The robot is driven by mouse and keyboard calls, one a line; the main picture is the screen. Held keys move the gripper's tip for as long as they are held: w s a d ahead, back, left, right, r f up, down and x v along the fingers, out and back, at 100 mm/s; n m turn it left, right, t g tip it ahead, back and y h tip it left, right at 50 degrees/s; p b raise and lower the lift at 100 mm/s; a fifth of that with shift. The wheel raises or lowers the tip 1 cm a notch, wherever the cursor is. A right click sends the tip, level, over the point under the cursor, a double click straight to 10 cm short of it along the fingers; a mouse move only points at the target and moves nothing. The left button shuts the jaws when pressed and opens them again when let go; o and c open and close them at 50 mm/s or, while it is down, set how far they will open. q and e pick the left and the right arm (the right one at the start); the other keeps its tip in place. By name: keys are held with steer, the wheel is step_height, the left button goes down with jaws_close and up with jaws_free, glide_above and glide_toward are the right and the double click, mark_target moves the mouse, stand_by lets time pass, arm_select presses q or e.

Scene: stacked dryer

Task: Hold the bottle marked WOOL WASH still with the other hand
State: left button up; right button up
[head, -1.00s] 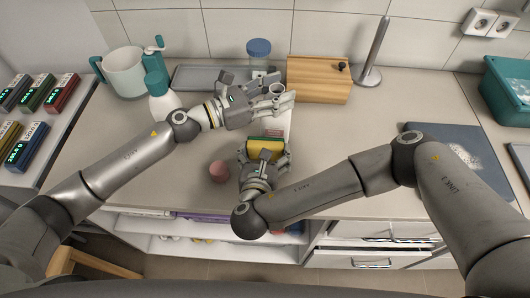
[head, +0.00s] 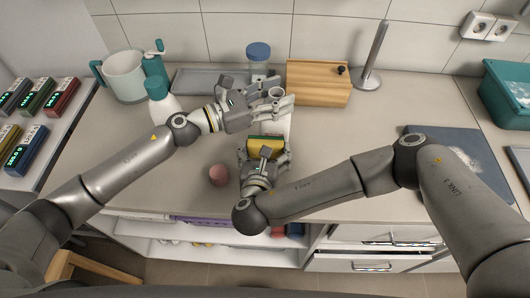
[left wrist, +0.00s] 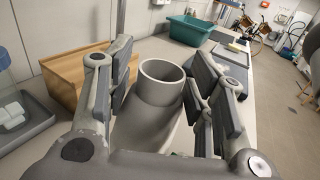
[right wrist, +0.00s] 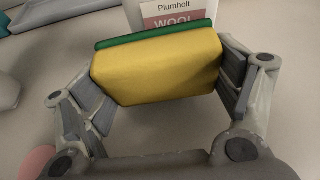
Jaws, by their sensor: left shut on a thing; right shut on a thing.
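The white bottle (head: 286,124) stands on the counter in the head view, largely hidden by my grippers. Its label (right wrist: 175,14) reads "Plumholt WOOL" in the right wrist view, with the rest covered. Its round, open-looking grey-white top (left wrist: 160,85) sits between the fingers in the left wrist view. My left gripper (head: 272,102) is shut on this upper part. My right gripper (head: 265,158) is shut on a yellow sponge with a green layer (right wrist: 158,68), in front of the bottle's label. Whether the sponge touches the bottle I cannot tell.
A wooden box (head: 318,82) and a blue-lidded jar (head: 258,58) stand behind. A white bottle with a teal cap (head: 160,100) and a jug (head: 124,75) are at left. A pink ball-like object (head: 219,175) lies near the front edge.

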mark_target(279, 154)
arm_select(q)
steer(key=shift+f, duration=0.3)
arm_select(e)
steer(key=shift+w, duration=0.2)
arm_select(q)
steer(key=shift+s, duration=0.1)
arm_select(e)
steer(key=shift+d, duration=0.1)
steer(key=shift+s+d, duration=0.1)
steer(key=shift+d, duration=1.65)
steer(key=shift+a, duration=1.9)
steer(key=shift+s+a, duration=0.15)
steer(key=shift+s, duration=2.8)
